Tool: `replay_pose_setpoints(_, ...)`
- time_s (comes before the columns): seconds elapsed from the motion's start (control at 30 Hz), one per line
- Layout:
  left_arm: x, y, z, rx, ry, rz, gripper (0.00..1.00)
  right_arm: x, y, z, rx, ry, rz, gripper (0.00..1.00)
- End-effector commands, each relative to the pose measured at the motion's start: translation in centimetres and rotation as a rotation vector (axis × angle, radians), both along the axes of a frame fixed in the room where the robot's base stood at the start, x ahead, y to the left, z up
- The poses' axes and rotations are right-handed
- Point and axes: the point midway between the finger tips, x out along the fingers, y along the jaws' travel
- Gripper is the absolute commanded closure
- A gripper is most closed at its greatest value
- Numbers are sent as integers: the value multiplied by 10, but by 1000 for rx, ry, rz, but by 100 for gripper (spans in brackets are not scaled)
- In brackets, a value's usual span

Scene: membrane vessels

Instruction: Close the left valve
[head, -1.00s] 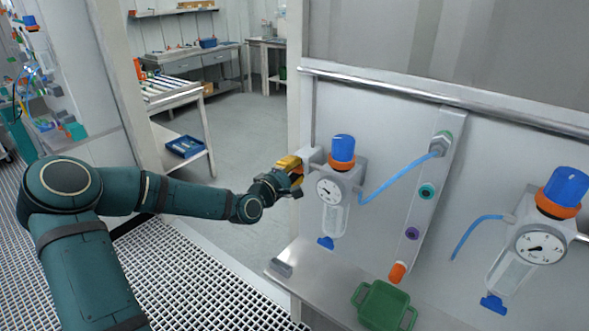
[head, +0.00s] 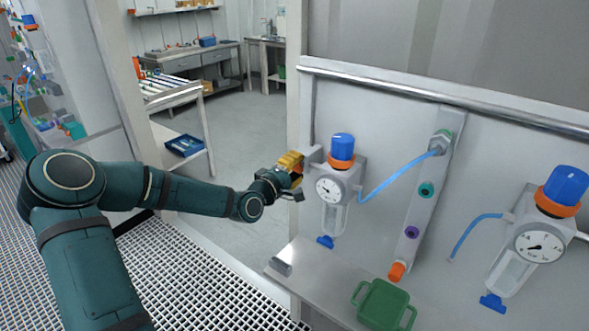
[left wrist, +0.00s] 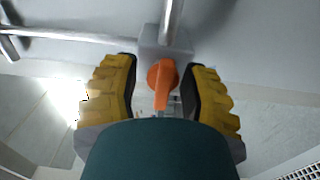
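The left valve has an orange handle (left wrist: 162,78) on a grey block (left wrist: 168,45), seen in the left wrist view. The handle points toward the gripper. My left gripper (left wrist: 160,90) has its two yellow fingers apart, one on each side of the handle, with a visible gap on both sides. In the head view my left gripper (head: 291,166) is at the left side of the left pressure regulator (head: 339,187), which has a blue knob and a gauge. There the gripper mostly hides the valve. My right gripper is not in view.
A blue hose (head: 392,182) runs from the left regulator to a slanted manifold (head: 428,195). A second regulator (head: 535,243) hangs at the right. A grey shelf (head: 320,283) below holds a green container (head: 383,305). Left of the panel is an open doorway.

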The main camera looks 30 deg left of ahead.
Motion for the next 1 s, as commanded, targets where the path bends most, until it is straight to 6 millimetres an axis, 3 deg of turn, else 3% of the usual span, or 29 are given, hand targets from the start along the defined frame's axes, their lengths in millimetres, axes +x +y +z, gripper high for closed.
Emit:
replay_pose_setpoints(0.37,-7,2,-3,-2,7,2,58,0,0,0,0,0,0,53)
replay_pose_setpoints(1.0,-106,10,-3,0,6,3,58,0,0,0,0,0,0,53)
